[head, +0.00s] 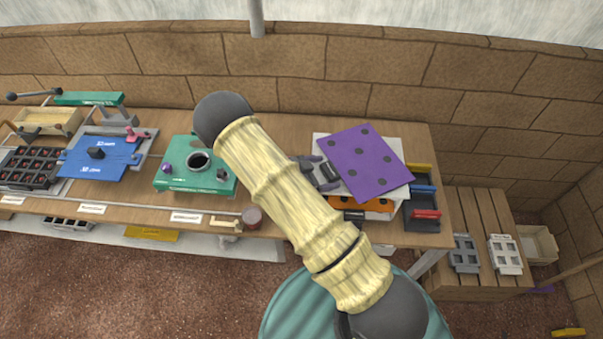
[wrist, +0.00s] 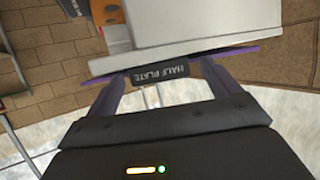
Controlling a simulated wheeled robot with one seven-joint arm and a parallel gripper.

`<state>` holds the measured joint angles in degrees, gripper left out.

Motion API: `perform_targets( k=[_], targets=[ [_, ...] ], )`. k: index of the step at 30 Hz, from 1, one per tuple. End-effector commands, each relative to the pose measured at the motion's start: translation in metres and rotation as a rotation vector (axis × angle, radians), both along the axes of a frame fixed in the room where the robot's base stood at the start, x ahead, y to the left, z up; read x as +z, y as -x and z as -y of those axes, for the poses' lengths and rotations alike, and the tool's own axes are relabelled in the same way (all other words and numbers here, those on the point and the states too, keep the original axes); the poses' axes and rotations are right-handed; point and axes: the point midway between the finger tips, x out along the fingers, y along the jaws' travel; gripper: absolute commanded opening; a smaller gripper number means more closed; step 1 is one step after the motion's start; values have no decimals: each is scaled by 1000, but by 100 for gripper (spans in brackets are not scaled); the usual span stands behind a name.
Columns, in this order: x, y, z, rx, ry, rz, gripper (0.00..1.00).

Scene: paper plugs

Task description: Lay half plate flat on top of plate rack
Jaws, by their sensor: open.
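The half plate (head: 368,160) is a purple sheet with several dark round spots. It lies over a pale board at the right end of the bench, turned slightly askew. In the wrist view, its dark tab (wrist: 160,71) lettered "HALF PLATE" sits between the two fingers of my gripper (wrist: 168,82). The fingers are apart, one on each side of the tab, with a purple edge behind them. In the head view, my gripper (head: 318,174) is at the plate's left edge, partly hidden by my arm. No plate rack can be identified for certain; the plate covers what is under it.
An orange item (head: 374,205) shows below the plate's near edge, with dark trays (head: 421,212) to its right. A green press-like box (head: 196,163) and a blue board (head: 98,154) stand left on the bench. A slatted low table (head: 483,200) is at right.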

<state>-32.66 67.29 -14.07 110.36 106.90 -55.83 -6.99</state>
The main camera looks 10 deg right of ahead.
Motion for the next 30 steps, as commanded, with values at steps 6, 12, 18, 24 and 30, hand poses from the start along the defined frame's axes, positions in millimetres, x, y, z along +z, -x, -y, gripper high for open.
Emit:
perform_targets(
  k=[6,12,18,24,30],
  targets=[
    [9,6,-30,3,-4,3,89],
    [24,15,-66,4,-4,3,89],
    [39,25,-102,4,-3,1,89],
    [54,33,-135,3,-3,2,89],
    [63,37,-150,1,0,-1,89]
  ],
)
